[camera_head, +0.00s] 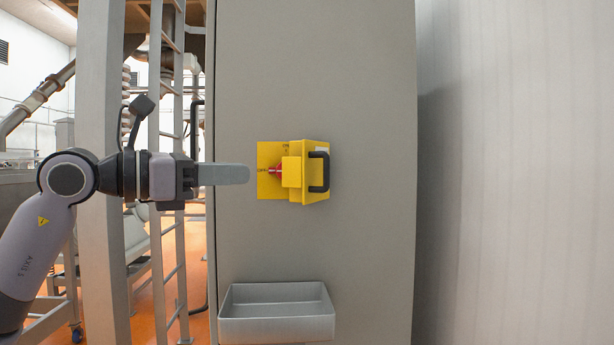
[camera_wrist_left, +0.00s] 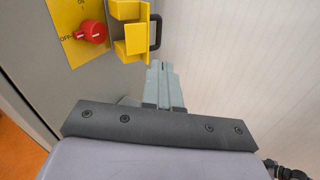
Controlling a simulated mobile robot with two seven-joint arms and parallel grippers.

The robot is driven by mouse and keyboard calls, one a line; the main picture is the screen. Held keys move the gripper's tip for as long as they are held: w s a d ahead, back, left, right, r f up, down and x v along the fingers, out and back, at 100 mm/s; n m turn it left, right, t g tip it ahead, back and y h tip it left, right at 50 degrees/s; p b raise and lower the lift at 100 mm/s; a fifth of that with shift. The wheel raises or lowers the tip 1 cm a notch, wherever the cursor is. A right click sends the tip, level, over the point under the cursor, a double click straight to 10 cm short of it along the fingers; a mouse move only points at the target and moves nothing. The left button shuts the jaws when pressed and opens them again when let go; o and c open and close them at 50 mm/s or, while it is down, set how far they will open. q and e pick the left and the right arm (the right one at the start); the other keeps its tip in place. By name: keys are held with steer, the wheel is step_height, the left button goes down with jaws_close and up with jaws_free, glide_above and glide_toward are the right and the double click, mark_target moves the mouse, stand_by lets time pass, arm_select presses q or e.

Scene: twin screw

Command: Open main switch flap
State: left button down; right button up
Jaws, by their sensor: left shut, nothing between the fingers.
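The main switch has a yellow plate (camera_head: 268,157) on the grey cabinet, with a red knob (camera_wrist_left: 93,31) and the marks ON and OFF beside it in the left wrist view. The yellow flap (camera_head: 316,172) with a black handle (camera_head: 319,171) stands out from the plate on the right side, swung away from the knob. The flap also shows in the left wrist view (camera_wrist_left: 131,38). My left gripper (camera_head: 247,174) is shut and empty, pointing right, to the left of the yellow plate in the head view. My right gripper is not in view.
The grey cabinet (camera_head: 370,240) fills the middle. A grey metal tray (camera_head: 277,303) sticks out from it below the switch. A ladder (camera_head: 170,200) and machinery stand to the left. A pale wall (camera_head: 520,180) is at the right.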

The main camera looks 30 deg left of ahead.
arm_select(q)
steer(key=n, duration=0.1)
steer(key=p, duration=0.6)
glide_toward(324, 168)
steer(key=x, duration=0.5)
steer(key=shift+w+d+r, duration=0.1)
steer(key=shift+w, duration=0.25)
steer(key=shift+w+d, duration=0.15)
steer(key=shift+w, duration=0.1)
steer(key=shift+w+d, duration=0.1)
steer(key=shift+w, duration=0.15)
